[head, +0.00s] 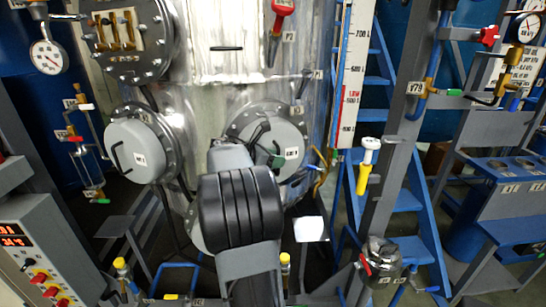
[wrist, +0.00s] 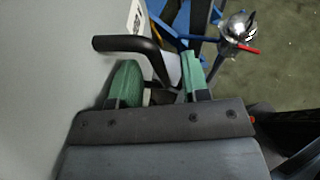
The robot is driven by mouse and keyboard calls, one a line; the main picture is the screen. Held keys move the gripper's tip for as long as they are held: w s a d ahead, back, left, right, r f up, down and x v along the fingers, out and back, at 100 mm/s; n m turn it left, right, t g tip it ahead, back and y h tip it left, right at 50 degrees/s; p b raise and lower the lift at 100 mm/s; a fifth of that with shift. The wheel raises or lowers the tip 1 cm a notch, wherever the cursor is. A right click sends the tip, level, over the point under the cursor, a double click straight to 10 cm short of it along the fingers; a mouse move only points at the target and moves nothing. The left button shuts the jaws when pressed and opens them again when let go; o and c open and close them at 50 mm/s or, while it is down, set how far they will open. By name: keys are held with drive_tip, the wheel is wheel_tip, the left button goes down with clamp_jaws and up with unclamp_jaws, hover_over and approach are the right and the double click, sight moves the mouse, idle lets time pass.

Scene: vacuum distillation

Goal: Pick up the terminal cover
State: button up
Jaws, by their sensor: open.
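Two round grey covers with black handles sit on the tank's flanges in the head view, a left one (head: 135,160) and a right one (head: 291,135). Which one is the terminal cover I cannot tell for certain. My gripper (head: 270,160) is at the right cover, with my arm hiding its lower left part. In the wrist view, the pale cover surface (wrist: 60,70) fills the left side. Its bent black handle (wrist: 125,43) reaches into the gap between the green fingers of my gripper (wrist: 160,75). The fingers are apart; contact with the handle is not clear.
A grey post (head: 397,140) and blue stairs (head: 378,85) stand right of the tank. A control box (head: 45,250) is at lower left. A metal vessel with a red lever (head: 380,262) stands at lower right. Pipes and gauges flank both sides.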

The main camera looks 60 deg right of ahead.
clamp_jaws()
idle(0.3)
drive_tip(key=shift+r, duration=0.15)
idle(0.3)
